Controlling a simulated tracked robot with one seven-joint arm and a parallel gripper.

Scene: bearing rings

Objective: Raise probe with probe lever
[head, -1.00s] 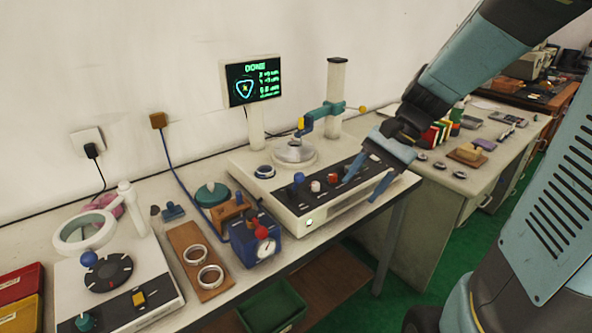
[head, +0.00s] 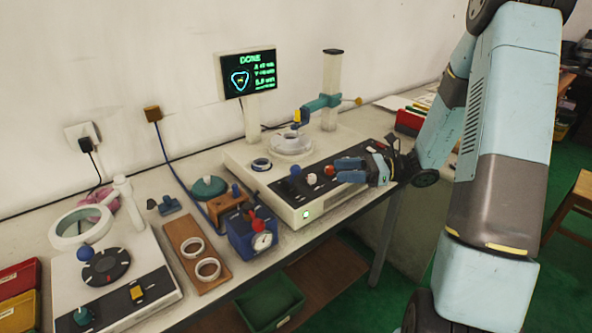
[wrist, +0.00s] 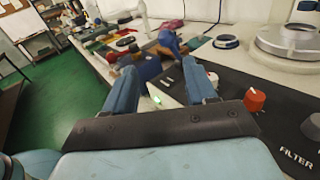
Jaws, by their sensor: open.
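The measuring instrument (head: 235,160) has a column (head: 331,90) with a teal probe arm (head: 322,102) and a yellow-tipped probe (head: 297,115) over a round turntable (head: 292,143). A thin rod with an orange ball (head: 358,101) sticks out right of the column; I cannot tell for sure whether it is the probe lever. My gripper (head: 338,170) is open and empty at the front panel's right part, fingers pointing left. In the wrist view the open fingers (wrist: 162,78) stand beside the red knob (wrist: 254,100). The probe is outside the wrist view.
A screen (head: 250,73) reads DONE. Left stand a blue gauge box (head: 252,237), a wooden tray (head: 190,250) with two rings, and a magnifier station (head: 110,285).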

